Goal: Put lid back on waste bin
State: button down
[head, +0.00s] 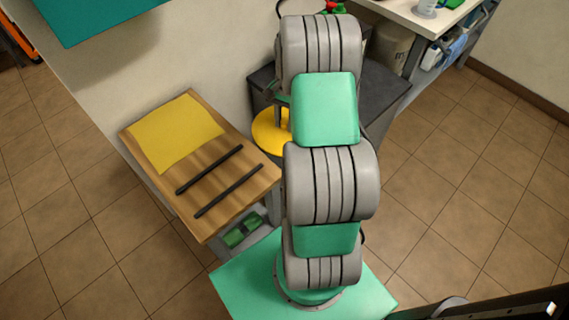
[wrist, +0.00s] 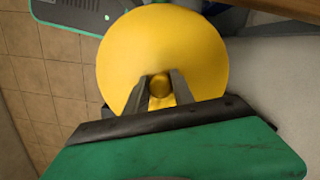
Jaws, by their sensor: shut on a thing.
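The lid is a round yellow disc (head: 268,132) with a small knob. In the head view it shows left of my arm, between the wooden table and a dark grey unit, partly hidden by the arm. In the wrist view the lid (wrist: 120,60) fills the upper middle. My gripper (wrist: 160,88) is shut on the knob at its centre. A beige container (head: 392,47), possibly the waste bin, stands beneath the white bench at the upper right, partly hidden. I cannot tell whether the lid touches anything below it.
A wooden table (head: 258,178) at the left carries a yellow sheet (head: 172,132) and two dark bars. The dark grey unit (head: 390,90) stands behind my arm against the wall. A white bench (head: 420,15) is at the upper right. The tiled floor at the right is clear.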

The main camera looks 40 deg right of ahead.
notch_tip(320, 180, down, 24)
jog(key=b, duration=1.9)
jog(key=shift+f+b, duration=0.15)
jog(key=shift+b, duration=0.25)
jog(key=shift+a+p, duration=0.1)
jog(key=shift+p, duration=0.4)
jog(key=shift+f+p, duration=0.15)
jog(key=shift+p, duration=0.2)
dwell(0.3)
jog(key=c, duration=1)
grip_release()
jog(key=shift+s, duration=0.1)
jog(key=shift+o, duration=0.5)
